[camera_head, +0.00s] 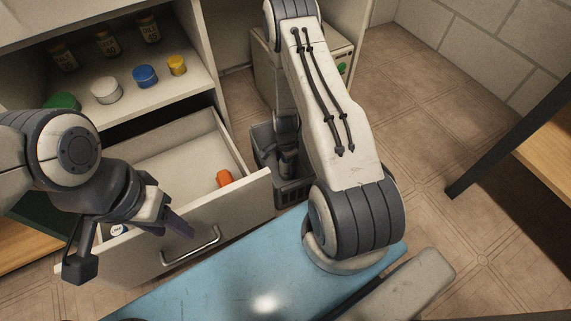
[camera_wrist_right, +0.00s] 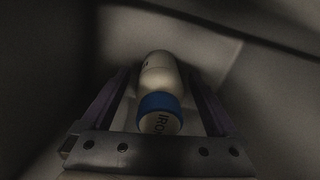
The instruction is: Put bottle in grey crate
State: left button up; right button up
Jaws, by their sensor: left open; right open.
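My left gripper (camera_head: 174,218) is open and empty over the drawer's front edge.
The open drawer (camera_head: 262,188) holds an orange object (camera_head: 224,179) and a small white labelled item (camera_head: 119,229). Several jars and bottles, including a blue-lidded jar (camera_head: 145,77), stand on the shelf above. A blue surface (camera_head: 200,287) lies in front.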

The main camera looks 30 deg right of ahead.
notch_tip(320, 180, up, 12)
jog(key=p, duration=1)
jog(key=shift+f+p, duration=0.25)
jog(key=shift+p, duration=0.05)
jog(key=w+a+r+n, duration=0.3)
jog(key=a+r+n, duration=0.3)
jog(key=a+r, duration=0.45)
jog(key=s+a+r+n+y, duration=0.1)
jog(key=s+a+r+n, duration=0.3)
jog(key=r, duration=0.3)
jog(key=s+a+r+n, duration=0.1)
jog(key=a+r+n, duration=0.3)
jog(key=a+r, duration=0.3)
jog(key=s+a+r+n, duration=0.1)
jog(key=s+r+n, duration=0.4)
jog(key=s, duration=0.4)
jog(key=s+a+r+n, duration=0.1)
jog(key=s+r+n, duration=0.5)
jog(key=s+r, duration=0.1)
jog(key=shift+s+a+r, duration=0.2)
jog(key=shift+s+a, duration=0.15)
jog(key=shift+s, duration=0.55)
